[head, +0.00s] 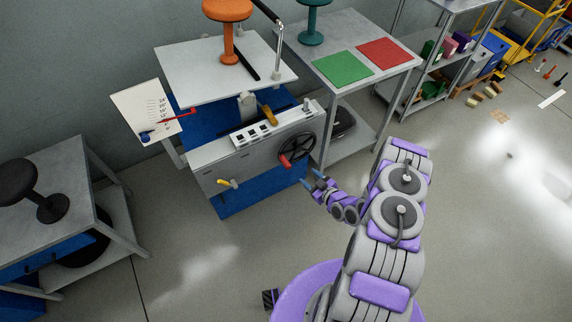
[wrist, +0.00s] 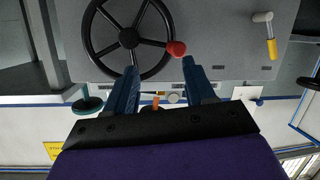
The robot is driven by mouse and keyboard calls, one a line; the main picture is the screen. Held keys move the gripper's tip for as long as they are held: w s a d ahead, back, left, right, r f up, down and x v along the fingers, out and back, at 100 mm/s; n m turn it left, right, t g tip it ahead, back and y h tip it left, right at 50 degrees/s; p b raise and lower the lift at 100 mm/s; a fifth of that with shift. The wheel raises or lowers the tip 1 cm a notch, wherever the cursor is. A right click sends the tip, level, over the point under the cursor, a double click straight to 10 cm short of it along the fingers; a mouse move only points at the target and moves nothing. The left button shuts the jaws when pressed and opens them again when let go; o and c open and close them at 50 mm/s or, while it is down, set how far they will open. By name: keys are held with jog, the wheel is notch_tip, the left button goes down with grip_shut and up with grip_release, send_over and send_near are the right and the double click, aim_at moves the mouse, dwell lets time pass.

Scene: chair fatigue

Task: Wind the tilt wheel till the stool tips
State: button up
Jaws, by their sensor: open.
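The tilt wheel (head: 297,146) is a black spoked handwheel on the grey front panel of the test rig. Its red knob (head: 284,161) sits at the lower left of the rim. The orange stool (head: 229,27) stands upright on the light tilt platform (head: 200,72). My gripper (head: 312,179) is open and empty, just below and right of the wheel. In the wrist view, the wheel (wrist: 129,38) fills the upper left. The red knob (wrist: 176,48) shows just beyond my open fingertips (wrist: 160,64), nearer the right finger. No contact is visible.
An angle board (head: 148,112) with a red pointer stands left of the platform. A yellow-handled lever (head: 228,184) sticks out of the front panel. A table with green (head: 342,69) and red (head: 386,53) mats stands at right. The floor in front is clear.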

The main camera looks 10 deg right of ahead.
aim_at(289, 168)
jog(key=shift+s+a+f+m+t, duration=1.3)
jog(key=shift+s+t, duration=0.6)
jog(key=shift+s, duration=0.65)
jog(key=b+x, duration=0.1)
jog(key=x, duration=1.5)
jog(key=shift+w+d+f+b, duration=0.1)
jog(key=shift+w+b, duration=0.15)
jog(key=shift+b, duration=0.15)
grip_shut()
